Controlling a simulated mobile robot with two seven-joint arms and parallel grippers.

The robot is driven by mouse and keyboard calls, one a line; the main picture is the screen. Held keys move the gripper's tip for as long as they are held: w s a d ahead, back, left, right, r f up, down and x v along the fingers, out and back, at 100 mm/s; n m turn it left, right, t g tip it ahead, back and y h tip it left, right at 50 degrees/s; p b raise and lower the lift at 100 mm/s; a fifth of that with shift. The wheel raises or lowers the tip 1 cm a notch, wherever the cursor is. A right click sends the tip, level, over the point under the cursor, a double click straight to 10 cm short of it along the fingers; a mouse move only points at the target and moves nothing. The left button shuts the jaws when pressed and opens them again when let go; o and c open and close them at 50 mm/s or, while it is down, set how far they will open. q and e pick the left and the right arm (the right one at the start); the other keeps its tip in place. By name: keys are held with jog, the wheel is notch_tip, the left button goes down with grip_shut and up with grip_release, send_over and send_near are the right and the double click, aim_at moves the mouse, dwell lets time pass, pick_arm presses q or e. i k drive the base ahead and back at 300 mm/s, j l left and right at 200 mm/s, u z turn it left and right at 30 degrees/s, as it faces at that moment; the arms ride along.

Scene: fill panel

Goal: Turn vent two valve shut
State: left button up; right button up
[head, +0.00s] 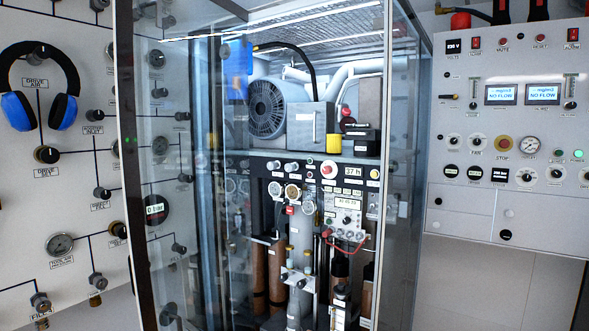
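Neither of my grippers shows in the head view. No label that I can read as vent two is visible. The grey panel on the left carries several black valve knobs joined by black lines, including a drive knob (46,154), a knob further right (102,193), one lower down (118,229) and one at the bottom (96,280). More knobs, such as one (157,58) at the top, show through the glass. Many labels are too small to read, so I cannot tell which valve is vent two or how it is set.
Blue ear defenders (72,108) hang on the left panel, above a gauge (60,244). A glass-walled cabinet frame (128,150) stands in the middle, with a compressor (268,108) inside. A control panel (470,120) with switches and two displays is on the right.

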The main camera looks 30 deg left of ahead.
aim_at(289, 167)
jog(key=i+l+u, duration=0.3)
jog(key=i, duration=0.3)
jog(key=i+l+u, duration=0.3)
jog(key=i, duration=0.3)
jog(key=i+l+u, duration=0.25)
jog(key=i, duration=0.3)
jog(key=l, duration=0.1)
